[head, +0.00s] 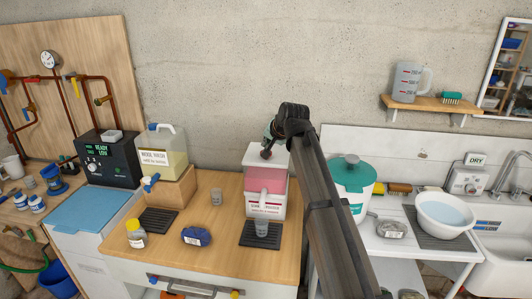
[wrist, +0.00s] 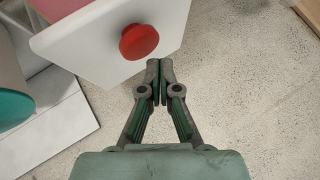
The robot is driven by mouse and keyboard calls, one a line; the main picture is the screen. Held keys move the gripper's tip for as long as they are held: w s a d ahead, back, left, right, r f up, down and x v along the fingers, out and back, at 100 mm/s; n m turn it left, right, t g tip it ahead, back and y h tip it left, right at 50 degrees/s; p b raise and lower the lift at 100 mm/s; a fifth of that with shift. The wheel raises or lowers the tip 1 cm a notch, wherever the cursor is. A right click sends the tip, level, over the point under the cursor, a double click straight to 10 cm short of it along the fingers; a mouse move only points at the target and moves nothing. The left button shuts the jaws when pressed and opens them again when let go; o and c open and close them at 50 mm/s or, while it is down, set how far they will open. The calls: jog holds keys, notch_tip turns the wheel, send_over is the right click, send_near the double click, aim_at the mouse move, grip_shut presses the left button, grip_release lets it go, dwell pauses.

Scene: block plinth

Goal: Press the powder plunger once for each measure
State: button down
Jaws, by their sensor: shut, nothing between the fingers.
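The powder dispenser (head: 252,206) stands on the wooden counter, white with a pink middle band. Its round red plunger knob (wrist: 139,42) shows in the wrist view, on the white top of the dispenser (wrist: 95,35). A small clear cup (head: 262,228) stands under the spout at its front. My gripper (head: 268,146) is at the top of the dispenser in the head view. In the wrist view my gripper (wrist: 158,68) is shut and empty, with its fingertips beside and below the knob, apart from it in the picture. Whether it touches the dispenser top is unclear.
A teal-lidded white tub (head: 352,180) stands right of the dispenser, behind my arm. Another cup (head: 216,197), a blue item (head: 196,236) and a yellow-capped jar (head: 136,235) stand to the left. A jug of yellowish liquid (head: 165,150) is at the back left.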

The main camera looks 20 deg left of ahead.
jog(key=shift+f, duration=0.1)
dwell(0.7)
jog(key=shift+f, duration=0.35)
jog(key=shift+f+b, duration=0.4)
jog(key=shift+f, duration=0.55)
dwell(1.2)
jog(key=shift+r, duration=0.15)
jog(key=shift+r+p, duration=0.65)
jog(key=shift+r, duration=0.6)
jog(key=shift+r, duration=0.1)
jog(key=shift+r+p, duration=1.25)
jog(key=shift+r, duration=1.15)
